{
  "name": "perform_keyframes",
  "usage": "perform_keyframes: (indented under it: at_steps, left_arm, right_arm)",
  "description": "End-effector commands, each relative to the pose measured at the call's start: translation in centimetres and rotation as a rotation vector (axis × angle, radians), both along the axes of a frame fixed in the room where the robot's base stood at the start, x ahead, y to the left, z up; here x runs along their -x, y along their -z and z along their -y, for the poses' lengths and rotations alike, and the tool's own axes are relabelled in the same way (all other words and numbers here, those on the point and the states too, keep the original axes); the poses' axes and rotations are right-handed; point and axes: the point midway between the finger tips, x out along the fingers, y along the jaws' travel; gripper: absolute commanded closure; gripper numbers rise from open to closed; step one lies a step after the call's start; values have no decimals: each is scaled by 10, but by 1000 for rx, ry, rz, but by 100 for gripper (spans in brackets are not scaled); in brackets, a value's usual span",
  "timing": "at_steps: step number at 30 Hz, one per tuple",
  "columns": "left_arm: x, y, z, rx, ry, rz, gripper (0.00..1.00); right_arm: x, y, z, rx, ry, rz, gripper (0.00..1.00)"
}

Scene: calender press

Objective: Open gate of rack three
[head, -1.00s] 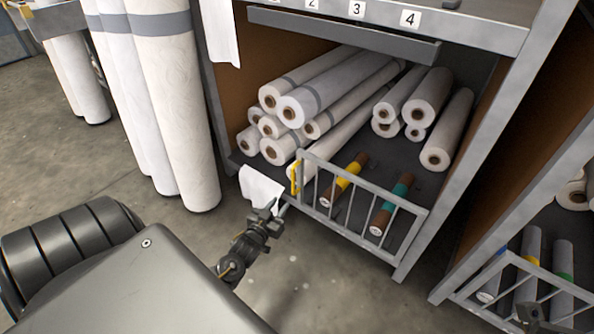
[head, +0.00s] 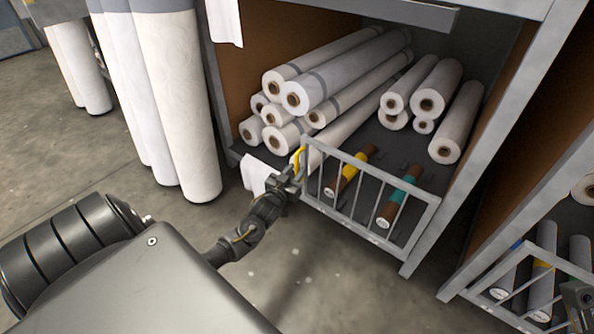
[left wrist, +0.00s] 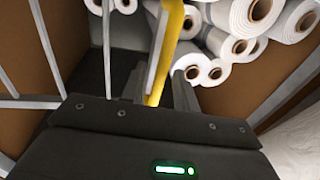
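The barred grey gate (head: 365,203) stands shut across the low front of the middle rack bay. Its yellow handle (head: 299,156) is at the gate's left end. My left gripper (head: 293,173) is at that handle. In the left wrist view the yellow handle (left wrist: 166,48) runs down between the two fingers of my left gripper (left wrist: 158,88), which look open with gaps beside it. The handle's lower end is partly hidden by the gripper. My right gripper (head: 578,298) shows only partly at the lower right edge; its fingers are unclear.
White rolls (head: 330,85) are stacked inside the bay, with yellow-banded (head: 350,170) and teal-banded (head: 400,196) cores behind the gate. Tall rolls (head: 180,110) stand left of the rack. A white sheet (head: 254,174) hangs by the gripper. Another gated bay (head: 510,285) is at right. Floor in front is clear.

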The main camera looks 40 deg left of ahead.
Motion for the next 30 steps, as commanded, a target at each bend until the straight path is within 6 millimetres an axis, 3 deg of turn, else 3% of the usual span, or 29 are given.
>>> perform_keyframes:
  at_steps: [4, 14, 21, 30]
  left_arm:
    - [-12, 1, -3, 0, 0, 0, 70]
    - [-15, 0, -3, 0, 0, -1, 70]
    - [-15, 0, -3, 0, 0, -1, 100]
    - [-15, 0, -3, 0, -1, -1, 100]
  right_arm:
    - [1, -1, -3, 3, -10, 18, 100]
    - [2, -3, -4, 4, -13, 21, 100]
    - [2, -2, -3, 3, -13, 22, 100]
    - [2, -3, -3, 2, -12, 22, 100]
